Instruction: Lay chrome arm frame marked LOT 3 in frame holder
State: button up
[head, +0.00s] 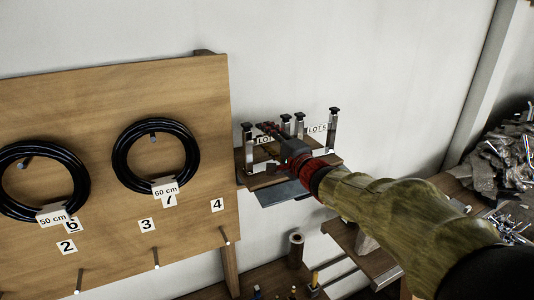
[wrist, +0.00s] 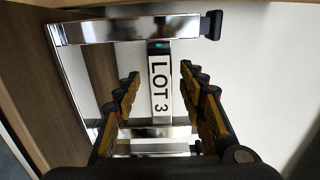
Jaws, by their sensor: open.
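The chrome arm frame marked LOT 3 (wrist: 160,30) fills the upper middle of the wrist view, with a polished top bar, a black end pad and a white label on its upright. My gripper (wrist: 160,75) is open, its two fingers on either side of the labelled upright with visible gaps. In the head view my gripper (head: 270,132) is at the small wooden shelf, among several upright chrome posts with black tops. A partly hidden LOT label shows there, its number unreadable. I cannot tell which thing is the frame holder.
A chrome frame labelled LOT 5 (head: 318,128) stands close to the right of my gripper. A wooden board (head: 110,85) with black cable coils (head: 155,155) is at left. A lower shelf (head: 350,240) and a cluttered bench are at right. A wall is behind.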

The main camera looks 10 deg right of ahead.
grip_shut()
dwell(0.5)
dwell(0.7)
jog(key=shift+r, duration=0.15)
